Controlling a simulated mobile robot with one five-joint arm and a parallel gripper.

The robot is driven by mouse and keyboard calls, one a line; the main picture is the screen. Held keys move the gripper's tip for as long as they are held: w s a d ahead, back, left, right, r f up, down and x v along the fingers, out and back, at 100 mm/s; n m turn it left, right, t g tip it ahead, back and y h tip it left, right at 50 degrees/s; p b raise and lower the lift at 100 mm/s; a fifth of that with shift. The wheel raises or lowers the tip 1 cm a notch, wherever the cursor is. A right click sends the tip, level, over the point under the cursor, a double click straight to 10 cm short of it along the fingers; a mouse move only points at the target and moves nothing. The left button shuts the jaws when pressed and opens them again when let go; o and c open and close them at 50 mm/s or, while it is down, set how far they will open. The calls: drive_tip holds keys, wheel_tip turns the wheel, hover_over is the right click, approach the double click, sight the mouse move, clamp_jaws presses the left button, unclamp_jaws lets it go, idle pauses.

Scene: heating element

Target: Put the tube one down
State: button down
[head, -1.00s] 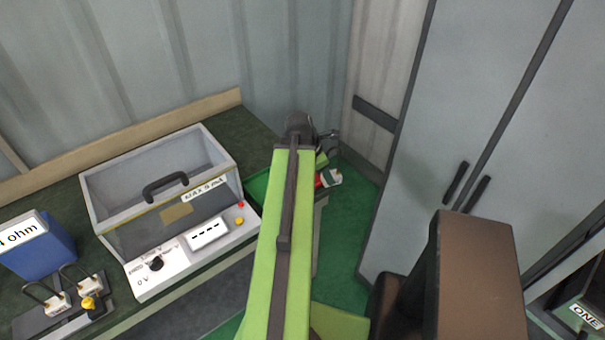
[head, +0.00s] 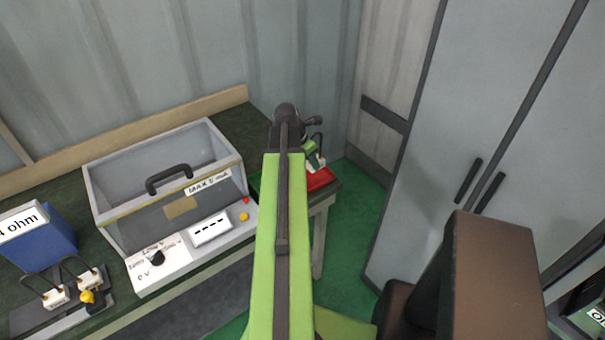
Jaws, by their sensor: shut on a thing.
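My gripper (head: 311,150) is at the far end of my green arm, over the right end of the workbench, and is partly hidden by the arm. It is shut on a small white piece with a dark loop (head: 316,162), which I take to be tube one; its label cannot be read. The piece is in front of or just above a red pad (head: 320,181) at the bench corner. I cannot tell whether it touches the pad.
A clear-lidded box with a handle (head: 168,180) and a control panel (head: 160,262) stands left on the dark green bench (head: 245,125). A blue "ohm" block (head: 45,250) and white plugs (head: 90,278) are further left. A grey cabinet (head: 440,130) stands right. Green floor (head: 360,215) lies between.

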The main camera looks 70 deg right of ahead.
drive_tip(key=w+d+f+b, duration=0.1)
drive_tip(key=w, duration=0.1)
drive_tip(key=w+d+f+b, duration=0.1)
drive_tip(key=w+d+f, duration=0.1)
drive_tip(key=shift+w+d+f, duration=0.15)
drive_tip(key=shift+d+f, duration=0.05)
wheel_tip(320, 180, down, 4)
drive_tip(key=b, duration=0.4)
drive_tip(key=shift+f, duration=0.2)
drive_tip(key=shift+r, duration=0.25)
drive_tip(key=shift+f, duration=0.2)
drive_tip(key=c, duration=0.9)
unclamp_jaws()
drive_tip(key=shift+o, duration=0.2)
drive_tip(key=shift+a+r, duration=0.1)
